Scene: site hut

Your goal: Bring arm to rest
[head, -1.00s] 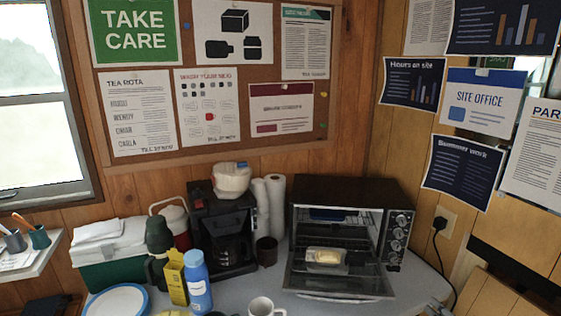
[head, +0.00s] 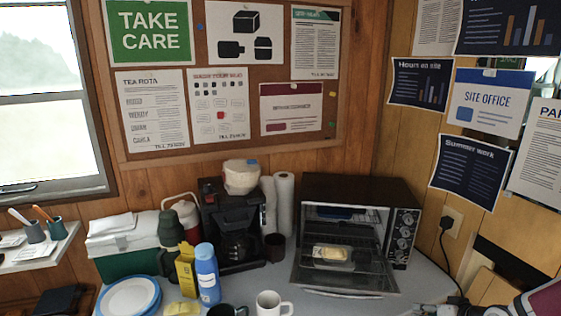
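Part of my arm (head: 545,301) shows at the bottom right corner of the head view, with grey metal parts at its left end by the table's right edge. My gripper (head: 437,311) is only partly in the frame there, cut off by the bottom edge, so its fingers cannot be made out. Nothing can be seen held in it.
A toaster oven (head: 362,190) stands with its door (head: 335,276) down and a pale item (head: 331,254) inside. A coffee maker (head: 232,225), blue bottle (head: 207,275), white mug (head: 270,304), plates (head: 128,297) and a green cool box (head: 121,262) crowd the table's left and middle.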

